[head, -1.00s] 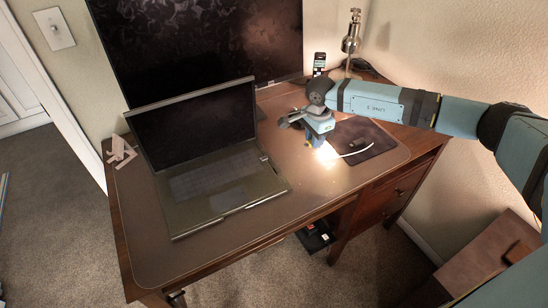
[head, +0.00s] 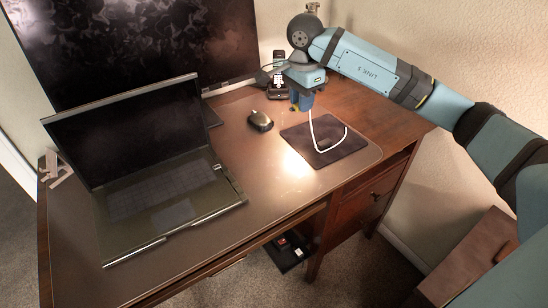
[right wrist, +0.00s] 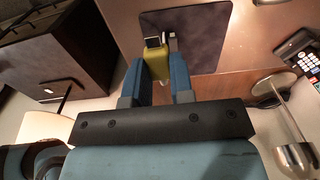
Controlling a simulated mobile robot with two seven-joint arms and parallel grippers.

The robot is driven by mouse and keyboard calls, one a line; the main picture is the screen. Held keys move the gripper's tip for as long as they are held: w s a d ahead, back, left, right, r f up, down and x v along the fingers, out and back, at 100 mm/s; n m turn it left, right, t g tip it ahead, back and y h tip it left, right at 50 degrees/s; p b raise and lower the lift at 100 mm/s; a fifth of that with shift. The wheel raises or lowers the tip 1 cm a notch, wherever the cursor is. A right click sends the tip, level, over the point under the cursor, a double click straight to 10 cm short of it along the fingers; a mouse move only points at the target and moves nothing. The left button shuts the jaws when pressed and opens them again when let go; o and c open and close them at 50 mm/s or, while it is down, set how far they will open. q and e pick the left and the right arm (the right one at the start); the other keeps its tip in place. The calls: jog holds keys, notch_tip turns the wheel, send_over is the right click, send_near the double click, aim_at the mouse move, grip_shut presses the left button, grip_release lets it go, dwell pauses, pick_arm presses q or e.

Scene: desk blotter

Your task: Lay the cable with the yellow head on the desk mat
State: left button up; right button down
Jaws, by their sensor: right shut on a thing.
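My right gripper (head: 301,103) is shut on the yellow head of the white cable (head: 314,138), near the back left corner of the dark pad. The yellow head (right wrist: 157,67) sits between the blue fingers in the right wrist view, with a metal tip beyond it. The cable loops down in front of the dark pad (head: 350,143); I cannot tell whether it touches it. The large brown desk mat (head: 232,160) covers much of the desk top, under the pad and the laptop. My left gripper is out of view.
An open laptop (head: 165,190) takes up the left of the mat. A black mouse (head: 260,121) lies left of the pad. A phone (head: 278,80) stands behind my gripper, and a large monitor (head: 140,35) stands at the back. The mat's front middle is clear.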

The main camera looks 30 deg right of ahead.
jog(key=b, duration=0.2)
send_over(297, 164)
notch_tip(297, 164, down, 14)
jog(key=shift+f, duration=0.6)
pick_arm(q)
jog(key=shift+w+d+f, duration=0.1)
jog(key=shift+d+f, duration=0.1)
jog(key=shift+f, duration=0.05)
pick_arm(e)
jog(key=shift+f, duration=1.95)
pick_arm(q)
jog(key=shift+b, duration=0.3)
pick_arm(e)
jog(key=shift+f, duration=0.2)
jog(key=c, duration=1)
grip_release()
jog(key=shift+r, duration=0.15)
